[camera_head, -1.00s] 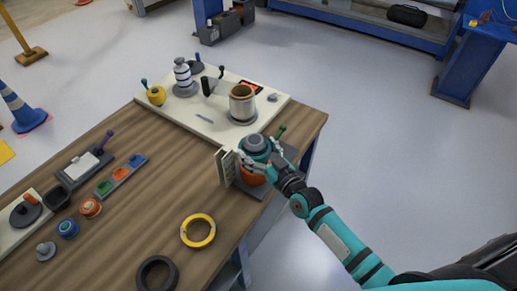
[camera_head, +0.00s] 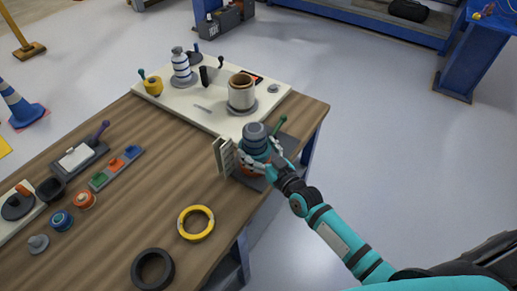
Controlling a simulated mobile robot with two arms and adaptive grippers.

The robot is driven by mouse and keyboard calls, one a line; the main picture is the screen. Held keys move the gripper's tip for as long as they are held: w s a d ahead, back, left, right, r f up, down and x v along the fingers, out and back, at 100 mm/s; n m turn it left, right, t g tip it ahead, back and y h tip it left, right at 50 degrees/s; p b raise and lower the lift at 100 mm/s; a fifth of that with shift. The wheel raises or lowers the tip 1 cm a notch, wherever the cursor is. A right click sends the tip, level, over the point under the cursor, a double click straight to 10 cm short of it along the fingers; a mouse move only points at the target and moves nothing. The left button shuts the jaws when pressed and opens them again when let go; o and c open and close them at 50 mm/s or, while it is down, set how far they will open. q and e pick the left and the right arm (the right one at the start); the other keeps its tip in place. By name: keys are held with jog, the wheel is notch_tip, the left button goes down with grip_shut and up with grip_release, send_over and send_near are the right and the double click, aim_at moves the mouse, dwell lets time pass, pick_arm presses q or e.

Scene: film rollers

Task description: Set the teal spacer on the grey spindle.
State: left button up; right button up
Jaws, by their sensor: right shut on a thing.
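The teal spacer (camera_head: 254,151) is at the right front of the wooden table, with my right gripper (camera_head: 262,152) shut on it. The grey top of the spindle (camera_head: 255,136) shows above the spacer, so the spacer appears to be around the spindle. An orange part (camera_head: 250,171) shows just below the spacer, partly hidden by the fingers. I cannot tell whether the spacer touches it. My left gripper is not in view.
A beige slotted block (camera_head: 223,157) stands close left of the gripper. A green-handled lever (camera_head: 281,123) rises behind it. A yellow ring (camera_head: 196,223) and a black ring (camera_head: 152,270) lie on the table in front.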

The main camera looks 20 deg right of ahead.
jog(key=o, duration=1)
jog(key=v, duration=1.2)
